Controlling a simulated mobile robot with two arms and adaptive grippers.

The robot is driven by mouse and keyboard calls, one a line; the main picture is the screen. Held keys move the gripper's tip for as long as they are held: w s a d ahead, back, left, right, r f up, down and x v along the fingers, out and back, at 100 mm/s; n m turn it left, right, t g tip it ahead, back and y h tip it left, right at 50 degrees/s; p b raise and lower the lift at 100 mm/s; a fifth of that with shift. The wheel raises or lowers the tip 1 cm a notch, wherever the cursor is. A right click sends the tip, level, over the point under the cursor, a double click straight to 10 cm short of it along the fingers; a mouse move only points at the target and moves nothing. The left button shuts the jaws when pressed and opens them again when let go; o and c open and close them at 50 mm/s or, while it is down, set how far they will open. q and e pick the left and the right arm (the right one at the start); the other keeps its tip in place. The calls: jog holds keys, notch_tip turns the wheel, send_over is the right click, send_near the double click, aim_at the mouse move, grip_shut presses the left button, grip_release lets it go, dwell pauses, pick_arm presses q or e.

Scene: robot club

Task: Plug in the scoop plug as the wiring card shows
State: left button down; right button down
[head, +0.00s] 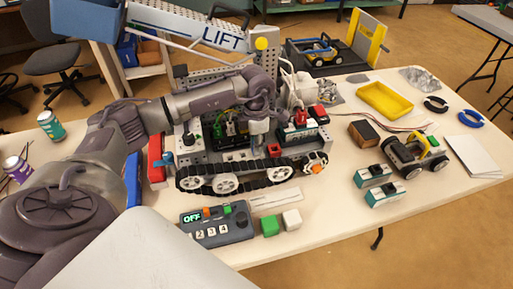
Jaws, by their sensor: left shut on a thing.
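A tracked rover (225,165) stands on the table with its electronics bay open. My left arm reaches over it from the left. My left gripper (259,138) points down over the bay and is shut on a small plug, mostly hidden by the fingers. I cannot tell whether the plug touches a socket. A red block (275,150) sits just right of the fingertips. A black and red unit (305,128) is further right on the rover. I cannot pick out the wiring card for certain; a white sheet (475,154) lies at the right. My right gripper is not in view.
A control box (217,224) reading OFF and green and white cubes (270,225) lie in front of the rover. A LIFT beam (190,27) rises behind. Teal-ended blocks (378,185), a small vehicle (415,155) and a yellow tray (385,100) are right. The front right table is clear.

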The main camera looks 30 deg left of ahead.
pick_arm(q)
jog(key=shift+r, duration=0.15)
jog(key=shift+r+p, duration=1.25)
jog(key=shift+r, duration=0.65)
